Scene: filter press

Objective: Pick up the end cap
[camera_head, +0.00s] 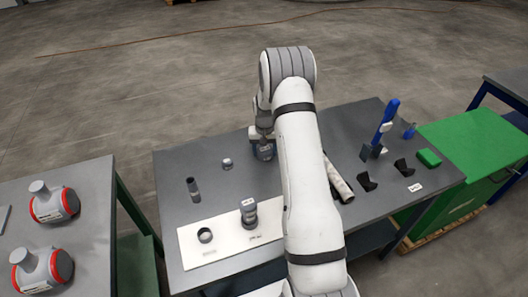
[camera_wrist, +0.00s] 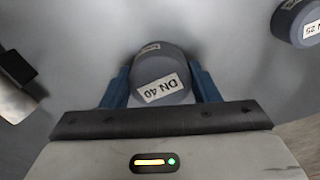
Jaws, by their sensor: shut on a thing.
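The end cap (camera_wrist: 161,78) is a grey round cap with a white "DN 40" label, in the middle of the wrist view. The two blue fingers of my gripper (camera_wrist: 162,88) stand on either side of it and are shut on it. In the head view my gripper (camera_head: 263,138) is over the back part of the grey table, and the cap (camera_head: 265,153) shows below it, partly hidden by the gripper. Whether the cap touches the tabletop or is lifted is hard to tell.
A smaller "DN 25" cap (camera_wrist: 304,22) stands apart, also seen in the head view (camera_head: 227,163). A white board (camera_head: 225,240) at the front bears a ring (camera_head: 205,235) and a flanged fitting (camera_head: 249,212). A pipe (camera_head: 338,180) and black blocks (camera_head: 367,182) lie right of my arm.

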